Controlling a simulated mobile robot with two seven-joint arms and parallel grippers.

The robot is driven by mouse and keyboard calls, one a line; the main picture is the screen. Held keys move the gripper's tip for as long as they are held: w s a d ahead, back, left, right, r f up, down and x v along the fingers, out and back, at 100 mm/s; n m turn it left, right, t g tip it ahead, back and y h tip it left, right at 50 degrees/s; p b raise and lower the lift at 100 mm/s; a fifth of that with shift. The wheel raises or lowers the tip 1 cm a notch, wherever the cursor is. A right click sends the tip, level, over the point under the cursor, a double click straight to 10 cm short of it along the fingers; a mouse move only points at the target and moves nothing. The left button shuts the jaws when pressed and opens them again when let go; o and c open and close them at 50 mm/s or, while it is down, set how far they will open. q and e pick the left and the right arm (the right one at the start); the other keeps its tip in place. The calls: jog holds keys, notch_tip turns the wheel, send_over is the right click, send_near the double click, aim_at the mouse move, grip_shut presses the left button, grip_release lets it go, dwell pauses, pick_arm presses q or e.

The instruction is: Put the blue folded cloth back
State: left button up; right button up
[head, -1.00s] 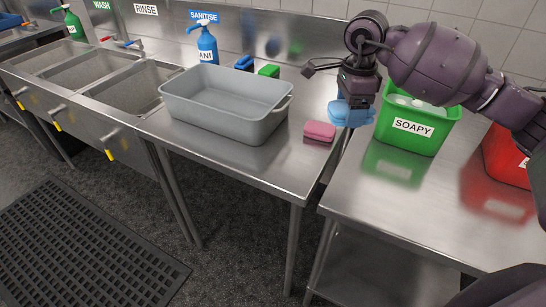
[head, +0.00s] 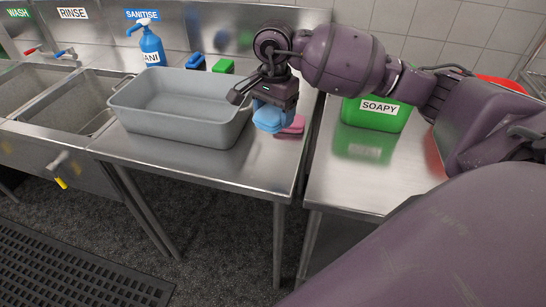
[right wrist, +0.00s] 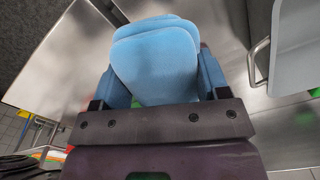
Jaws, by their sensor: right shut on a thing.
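The blue folded cloth (head: 270,118) hangs below my right gripper (head: 272,102) in the head view. The gripper is shut on it and holds it above the steel table, beside the grey tub's right end. In the right wrist view the cloth (right wrist: 158,60) fills the space between the fingers. A pink folded cloth (head: 296,125) lies on the table just behind and right of the blue one, partly hidden by it. My left gripper is not in view.
The grey tub (head: 178,127) stands on the steel table. A green SOAPY bucket (head: 377,118) stands on the right table. A gap separates the two tables.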

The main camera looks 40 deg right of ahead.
aim_at(274, 164)
notch_tip(274, 164, down, 15)
jog(key=shift+r, duration=0.15)
dwell(0.4)
jog(key=o, duration=1)
jog(key=shift+c, duration=0.2)
notch_tip(274, 164, up, 12)
jog(key=shift+r, duration=0.1)
dwell(0.4)
